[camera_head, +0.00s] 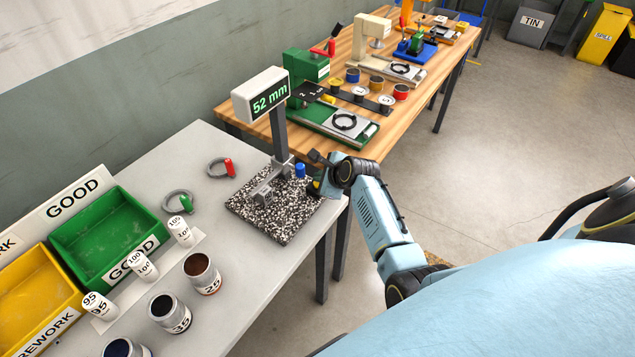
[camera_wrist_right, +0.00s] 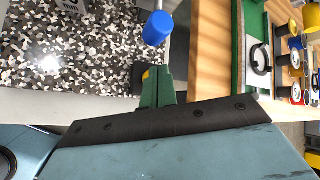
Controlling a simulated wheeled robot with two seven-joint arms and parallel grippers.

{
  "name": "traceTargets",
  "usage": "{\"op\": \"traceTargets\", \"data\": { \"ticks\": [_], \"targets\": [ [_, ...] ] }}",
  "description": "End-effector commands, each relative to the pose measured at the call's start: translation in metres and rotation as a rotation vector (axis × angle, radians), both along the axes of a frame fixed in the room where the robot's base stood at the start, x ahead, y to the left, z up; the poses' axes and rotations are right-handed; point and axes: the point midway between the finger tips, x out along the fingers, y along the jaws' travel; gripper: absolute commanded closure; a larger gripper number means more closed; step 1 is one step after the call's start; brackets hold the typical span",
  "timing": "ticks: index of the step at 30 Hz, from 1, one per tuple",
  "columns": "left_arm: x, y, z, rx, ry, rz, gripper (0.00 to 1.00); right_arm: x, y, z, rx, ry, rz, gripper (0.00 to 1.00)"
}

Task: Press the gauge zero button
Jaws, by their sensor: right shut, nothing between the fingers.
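The gauge (camera_head: 262,94) reads "52 mm" on a white display head. Its grey post stands on a black-and-white speckled base (camera_head: 253,220), which also fills the upper left of the wrist view (camera_wrist_right: 60,55). A blue cylindrical knob (camera_head: 300,169) is beside the post; the wrist view shows it on a grey rod (camera_wrist_right: 157,28). My right gripper (camera_head: 318,184) is shut and empty at the base's right edge, close below the knob. A small yellow spot (camera_wrist_right: 146,74) shows on a dark block by the fingers; I cannot tell whether it is the zero button or whether anything touches it.
Two ring parts, red-tagged (camera_head: 221,167) and green-tagged (camera_head: 177,202), lie left of the gauge. A green bin (camera_head: 110,235), a yellow bin (camera_head: 35,305) and several cans stand at the front left. A wooden bench (camera_head: 375,133) with a green press (camera_head: 308,68) is behind.

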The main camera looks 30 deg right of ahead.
Motion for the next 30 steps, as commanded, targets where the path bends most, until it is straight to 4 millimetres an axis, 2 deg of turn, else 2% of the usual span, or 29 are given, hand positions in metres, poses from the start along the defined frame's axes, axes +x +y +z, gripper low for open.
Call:
{"op": "traceTargets", "data": {
  "ticks": [30],
  "targets": [
    [0.0, 0.0, -0.004, 0.0, 0.0, 0.0, 0.64, 0.0, 0.0, -0.01, 0.0, 0.001, 0.0, 1.0]
  ]
}}
